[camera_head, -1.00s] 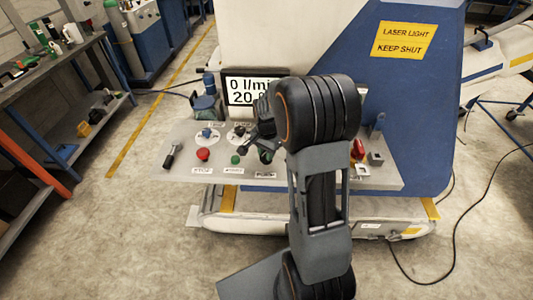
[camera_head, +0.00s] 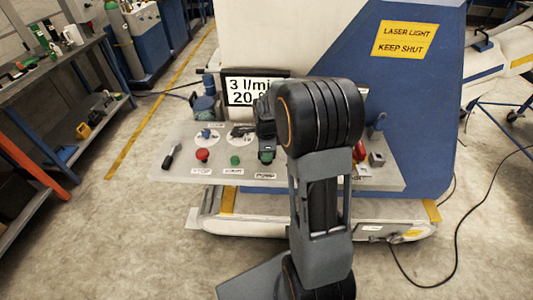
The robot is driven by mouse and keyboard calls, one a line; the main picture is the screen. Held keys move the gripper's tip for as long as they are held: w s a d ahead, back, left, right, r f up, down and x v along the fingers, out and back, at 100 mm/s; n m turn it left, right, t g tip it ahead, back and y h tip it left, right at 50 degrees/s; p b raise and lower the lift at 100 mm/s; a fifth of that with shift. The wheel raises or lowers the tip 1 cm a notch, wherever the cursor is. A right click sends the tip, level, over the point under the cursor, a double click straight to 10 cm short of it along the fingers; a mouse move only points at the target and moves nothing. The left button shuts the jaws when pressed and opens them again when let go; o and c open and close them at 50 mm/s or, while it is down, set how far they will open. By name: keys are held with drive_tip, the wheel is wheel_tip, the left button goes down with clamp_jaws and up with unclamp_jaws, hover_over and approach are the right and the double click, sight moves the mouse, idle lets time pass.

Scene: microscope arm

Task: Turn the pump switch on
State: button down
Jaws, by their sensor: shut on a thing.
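The control panel (camera_head: 320,178) is a grey slanted board in front of the white and blue machine. A dark and green switch (camera_head: 267,157) sits above the right-hand label (camera_head: 265,176), which seems to read PUMP. My gripper (camera_head: 266,147) points down at this switch and is shut on it, as far as the small view shows. The fingertips are partly hidden by my dark wrist. The display (camera_head: 252,90) behind reads 3 l/min on top and 20 below.
A black lever (camera_head: 170,156), a red button (camera_head: 202,155), a green button (camera_head: 235,160) and two dials, one with a blue knob (camera_head: 206,134), lie left of my gripper. A red part (camera_head: 360,150) and a small grey block (camera_head: 377,158) are at the right.

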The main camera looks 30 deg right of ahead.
drive_tip(key=shift+m, duration=0.6)
idle(0.3)
drive_tip(key=c, duration=1)
unclamp_jaws()
drive_tip(key=shift+o, duration=0.2)
wheel_tip(320, 180, up, 14)
drive_tip(key=shift+f, duration=0.1)
